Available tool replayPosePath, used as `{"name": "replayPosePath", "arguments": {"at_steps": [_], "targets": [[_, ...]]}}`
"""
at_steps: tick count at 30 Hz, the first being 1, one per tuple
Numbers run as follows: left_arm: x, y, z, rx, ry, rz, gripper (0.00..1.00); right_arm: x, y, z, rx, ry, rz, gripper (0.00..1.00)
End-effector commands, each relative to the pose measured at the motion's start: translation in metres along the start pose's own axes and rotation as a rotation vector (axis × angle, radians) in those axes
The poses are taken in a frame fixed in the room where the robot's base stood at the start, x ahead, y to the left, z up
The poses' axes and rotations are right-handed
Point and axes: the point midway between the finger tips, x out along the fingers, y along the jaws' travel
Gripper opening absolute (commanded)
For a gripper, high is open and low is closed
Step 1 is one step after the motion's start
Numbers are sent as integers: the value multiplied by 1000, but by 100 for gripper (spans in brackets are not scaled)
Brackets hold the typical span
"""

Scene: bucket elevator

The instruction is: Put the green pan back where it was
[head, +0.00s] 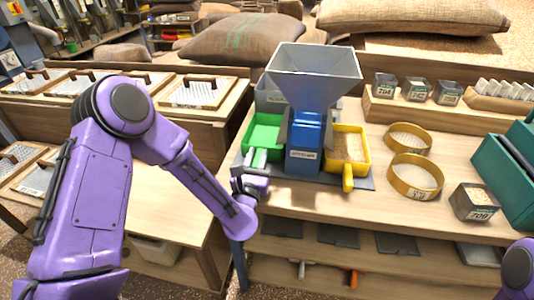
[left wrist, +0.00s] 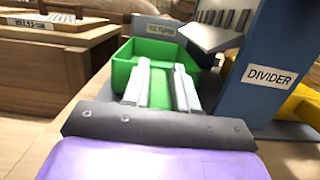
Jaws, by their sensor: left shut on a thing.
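The green pan (head: 262,132) is at the left side of the blue divider (head: 304,142), over the grey base plate (head: 292,178). It looks level and empty where I can see inside. In the left wrist view the green pan (left wrist: 190,52) lies straight ahead of the fingers. My left gripper (head: 260,158) is shut on the green pan, with its two grey fingers (left wrist: 160,88) on either side of the green handle. I cannot tell whether the pan touches the plate. My right gripper is outside the view.
A grey hopper (head: 314,75) stands above the divider. A yellow pan (head: 348,146) with grain is on its right. Two round sieves (head: 414,175), a labelled box (head: 474,202) and a teal bin (head: 505,165) stand farther right. The table's front strip is mostly clear.

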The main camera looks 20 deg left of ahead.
Motion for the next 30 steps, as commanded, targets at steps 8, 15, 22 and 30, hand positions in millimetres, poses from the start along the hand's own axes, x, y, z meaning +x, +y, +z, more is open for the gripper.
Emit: {"name": "replayPosePath", "arguments": {"at_steps": [8, 15, 22, 30], "targets": [[-2, -3, -8, -1, 3, -5, 0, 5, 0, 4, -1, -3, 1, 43], [-2, -3, -11, 0, 3, -4, 53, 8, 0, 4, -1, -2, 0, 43], [-2, -2, -10, 0, 3, -2, 53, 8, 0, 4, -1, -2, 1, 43], [-38, -2, -11, -1, 4, -6, 53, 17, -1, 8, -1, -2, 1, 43]]}}
